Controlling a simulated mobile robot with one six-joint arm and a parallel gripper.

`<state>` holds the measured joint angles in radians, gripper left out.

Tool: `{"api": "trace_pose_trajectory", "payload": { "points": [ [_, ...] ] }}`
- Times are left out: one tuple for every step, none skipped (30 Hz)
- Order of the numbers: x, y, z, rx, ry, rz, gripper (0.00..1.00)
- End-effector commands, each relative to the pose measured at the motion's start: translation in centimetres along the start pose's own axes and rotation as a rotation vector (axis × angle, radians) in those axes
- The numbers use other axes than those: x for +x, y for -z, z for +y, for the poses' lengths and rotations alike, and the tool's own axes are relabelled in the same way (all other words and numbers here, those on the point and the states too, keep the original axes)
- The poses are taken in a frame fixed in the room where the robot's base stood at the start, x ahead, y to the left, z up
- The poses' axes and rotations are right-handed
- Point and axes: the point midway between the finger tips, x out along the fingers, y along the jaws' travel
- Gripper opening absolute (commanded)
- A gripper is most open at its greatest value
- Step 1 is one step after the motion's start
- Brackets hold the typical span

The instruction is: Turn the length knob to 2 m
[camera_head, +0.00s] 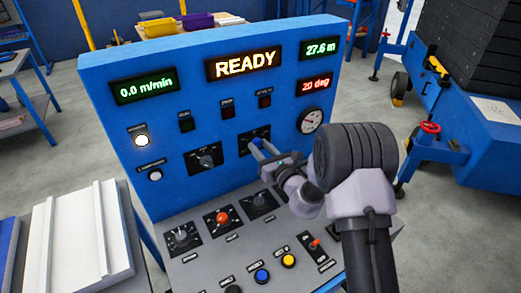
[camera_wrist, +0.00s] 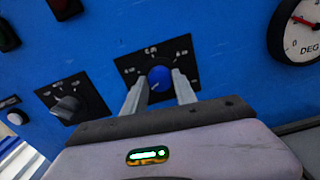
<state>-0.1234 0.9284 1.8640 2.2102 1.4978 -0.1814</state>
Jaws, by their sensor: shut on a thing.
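A round knob with a blue face (camera_wrist: 160,78) sits on a black square plate with small white marks around it. The marks are too small to read surely, and which mark the knob points to is unclear. My gripper (camera_wrist: 158,75) is shut on this knob, with one grey finger on each side. In the head view my gripper (camera_head: 259,147) reaches the blue panel from the right. There it partly covers the knob's black plate (camera_head: 247,136), below the middle of the panel.
A dark selector knob (camera_head: 206,160) is to the left, and a round gauge (camera_head: 310,120) to the right. Lit displays, including the READY display (camera_head: 244,65), line the top. Knobs and buttons, such as a red-capped knob (camera_head: 222,217), fill the sloped desk below.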

Motion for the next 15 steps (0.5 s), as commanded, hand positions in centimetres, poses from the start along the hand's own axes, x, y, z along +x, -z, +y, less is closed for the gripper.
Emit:
{"api": "trace_pose_trajectory", "payload": {
  "points": [
    [-0.01, 0.11, -0.01, -0.019, 0.000, 0.000, 0.00],
    [-0.01, 0.11, -0.01, -0.031, 0.000, 0.000, 0.00],
    [-0.02, 0.10, -0.01, -0.045, 0.000, 0.000, 0.00],
    [-0.02, 0.10, -0.01, -0.055, 0.000, 0.000, 0.00],
    [-0.02, 0.10, -0.01, -0.063, 0.000, 0.000, 0.00],
    [-0.02, 0.09, -0.01, -0.073, 0.000, 0.001, 0.00],
    [-0.02, 0.09, -0.01, -0.079, 0.000, 0.001, 0.00],
    [-0.02, 0.08, 0.00, -0.086, 0.000, 0.001, 0.00],
    [-0.02, 0.08, 0.00, -0.092, 0.000, 0.001, 0.00],
    [-0.02, 0.08, -0.01, -0.095, 0.000, 0.001, 0.00],
    [-0.02, 0.08, 0.00, -0.098, 0.000, 0.001, 0.00],
    [-0.02, 0.07, 0.00, -0.101, 0.000, 0.001, 0.00],
    [-0.02, 0.07, 0.00, -0.103, 0.000, 0.001, 0.00],
    [-0.02, 0.06, 0.00, -0.104, 0.000, 0.001, 0.00],
    [-0.02, 0.06, 0.00, -0.105, 0.000, 0.001, 0.00]
  ]
}}
